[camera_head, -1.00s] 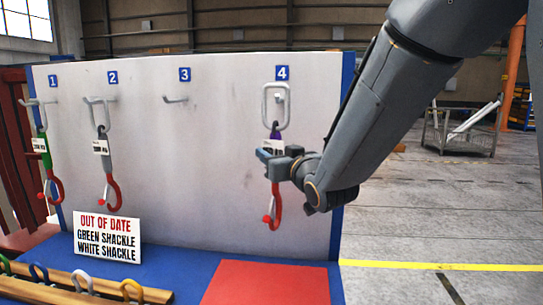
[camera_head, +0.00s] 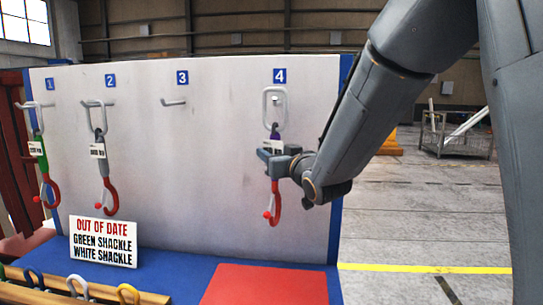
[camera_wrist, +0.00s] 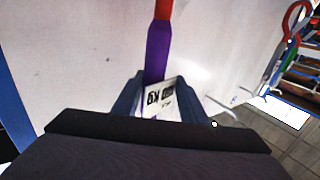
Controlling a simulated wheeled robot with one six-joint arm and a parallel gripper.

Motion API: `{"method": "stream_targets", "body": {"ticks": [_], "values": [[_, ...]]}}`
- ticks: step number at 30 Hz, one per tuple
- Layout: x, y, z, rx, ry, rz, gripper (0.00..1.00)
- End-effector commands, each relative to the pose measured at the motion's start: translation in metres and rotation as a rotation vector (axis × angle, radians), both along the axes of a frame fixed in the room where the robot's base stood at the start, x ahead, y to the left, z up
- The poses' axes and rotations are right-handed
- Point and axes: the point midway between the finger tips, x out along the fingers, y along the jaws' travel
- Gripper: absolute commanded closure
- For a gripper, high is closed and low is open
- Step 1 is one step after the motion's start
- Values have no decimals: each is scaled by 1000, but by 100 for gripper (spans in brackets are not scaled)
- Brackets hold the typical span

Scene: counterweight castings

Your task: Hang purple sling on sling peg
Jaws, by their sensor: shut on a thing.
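The purple sling (camera_head: 275,132) hangs upright in front of the board's right part, under the number 4 label. Its grey top ring (camera_head: 265,110) frames the sling peg (camera_head: 276,99) in the head view; I cannot tell whether the ring rests on it. A red hook (camera_head: 275,208) hangs at its lower end. My gripper (camera_head: 268,153) is shut on the sling near its white tag. The wrist view shows the purple strap (camera_wrist: 157,55) and the tag (camera_wrist: 161,102) between my fingers; the ring is hidden there.
Peg 3 (camera_head: 173,102) is empty. A green sling (camera_head: 40,155) and a grey sling (camera_head: 102,165) hang at pegs 1 and 2.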

Motion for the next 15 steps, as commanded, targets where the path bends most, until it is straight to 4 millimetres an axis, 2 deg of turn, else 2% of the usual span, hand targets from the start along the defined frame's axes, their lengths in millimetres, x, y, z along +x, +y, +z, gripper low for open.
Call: {"method": "stream_targets", "body": {"ticks": [6, 15], "values": [[11, -2, 2, 2, -6, 0, 100], [19, -3, -11, 2, -5, 0, 100]]}}
